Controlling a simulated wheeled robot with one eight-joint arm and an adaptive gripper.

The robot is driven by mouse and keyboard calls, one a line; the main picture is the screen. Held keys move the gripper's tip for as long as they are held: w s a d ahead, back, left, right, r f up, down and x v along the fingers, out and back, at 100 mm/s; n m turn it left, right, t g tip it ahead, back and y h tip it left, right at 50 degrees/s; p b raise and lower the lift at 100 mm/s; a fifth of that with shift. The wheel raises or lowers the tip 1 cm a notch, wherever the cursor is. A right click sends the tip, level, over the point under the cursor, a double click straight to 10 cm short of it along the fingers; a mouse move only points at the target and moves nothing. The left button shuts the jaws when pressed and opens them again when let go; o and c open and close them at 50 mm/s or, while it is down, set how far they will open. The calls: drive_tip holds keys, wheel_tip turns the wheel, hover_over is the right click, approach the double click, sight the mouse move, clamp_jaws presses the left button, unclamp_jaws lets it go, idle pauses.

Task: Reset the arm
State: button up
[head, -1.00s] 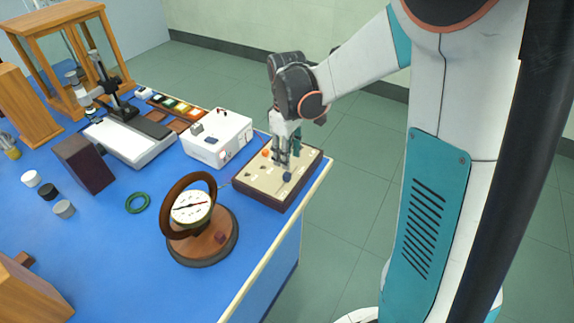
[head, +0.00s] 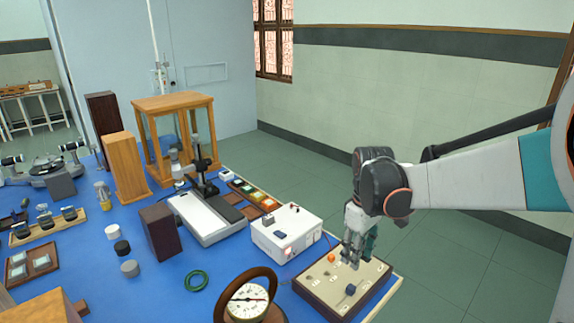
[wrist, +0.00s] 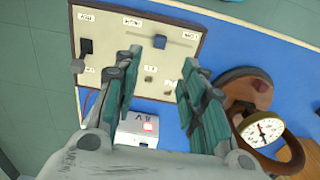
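My arm reaches in from the right in the head view, with my gripper (head: 354,262) pointing down over a beige-topped control box (head: 318,283) at the bench's near right edge. The box has an orange knob (head: 331,257) and a blue knob (head: 351,289). In the wrist view, my gripper (wrist: 174,54) has its two fingers spread apart with nothing between them. The same box (wrist: 120,50) lies beneath, showing a blue slider (wrist: 174,39), a black lever (wrist: 86,48) and small labels. Whether a fingertip touches the box cannot be told.
A white box (head: 287,233) stands beside the control box. A round dial meter (head: 248,301) with a brown ring is near the front. A microscope stand (head: 203,165), a glass-sided wooden case (head: 172,103) and a green ring (head: 197,280) are farther left. Floor right of the bench is clear.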

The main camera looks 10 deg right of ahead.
drive_tip(key=s+a+r+m+t, duration=0.2)
drive_tip(key=s+r+m+t, duration=0.1)
drive_tip(key=s, duration=0.6)
drive_tip(key=s+a+r+m+t, duration=0.2)
drive_tip(key=s+r+m+t, duration=0.1)
drive_tip(key=s, duration=0.6)
drive_tip(key=shift+a+r+m+t, duration=0.2)
drive_tip(key=shift+r+m+t, duration=0.15)
drive_tip(key=shift+m+t, duration=0.15)
idle(0.9)
